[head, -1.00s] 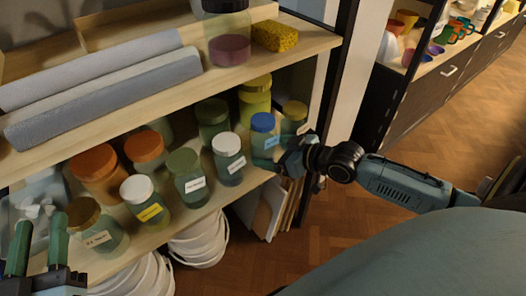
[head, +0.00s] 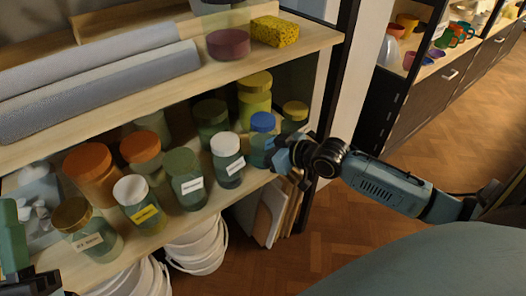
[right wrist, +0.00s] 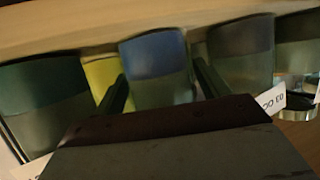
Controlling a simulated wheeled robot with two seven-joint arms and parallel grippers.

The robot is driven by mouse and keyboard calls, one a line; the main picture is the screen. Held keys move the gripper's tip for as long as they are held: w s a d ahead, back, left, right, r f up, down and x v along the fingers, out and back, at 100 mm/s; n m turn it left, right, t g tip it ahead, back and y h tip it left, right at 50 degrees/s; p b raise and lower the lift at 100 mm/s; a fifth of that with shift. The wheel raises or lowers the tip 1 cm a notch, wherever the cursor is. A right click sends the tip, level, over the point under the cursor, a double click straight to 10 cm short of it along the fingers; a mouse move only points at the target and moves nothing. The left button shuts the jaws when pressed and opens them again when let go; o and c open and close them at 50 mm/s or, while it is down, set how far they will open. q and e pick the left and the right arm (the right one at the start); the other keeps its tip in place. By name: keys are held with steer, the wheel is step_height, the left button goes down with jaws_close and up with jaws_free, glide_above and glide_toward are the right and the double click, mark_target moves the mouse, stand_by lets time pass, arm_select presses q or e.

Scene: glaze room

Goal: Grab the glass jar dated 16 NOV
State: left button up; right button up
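Several glass jars with coloured lids stand on the lower shelf; I cannot read a 16 NOV date on any. The blue-lidded jar (head: 259,149) is at the shelf's right front, its label hidden in the head view. My right gripper (head: 278,158) is at this jar. In the right wrist view the gripper (right wrist: 163,84) is open, with a finger on each side of the blue-lidded jar (right wrist: 157,58). I see no firm contact. My left gripper (head: 18,245), partly cut off at the lower left, appears open and empty.
Close around the blue-lidded jar stand a white-lidded jar (head: 228,163), a yellow-lidded jar (head: 255,96) and an olive-lidded jar (head: 294,117). An upper shelf (head: 225,77) overhangs them. A shelf post (head: 345,75) stands at the right. White buckets (head: 195,253) are below.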

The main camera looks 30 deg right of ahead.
steer(key=c, duration=1.2)
steer(key=shift+r, duration=0.1)
steer(key=shift+c, duration=0.3)
steer(key=shift+r, duration=0.15)
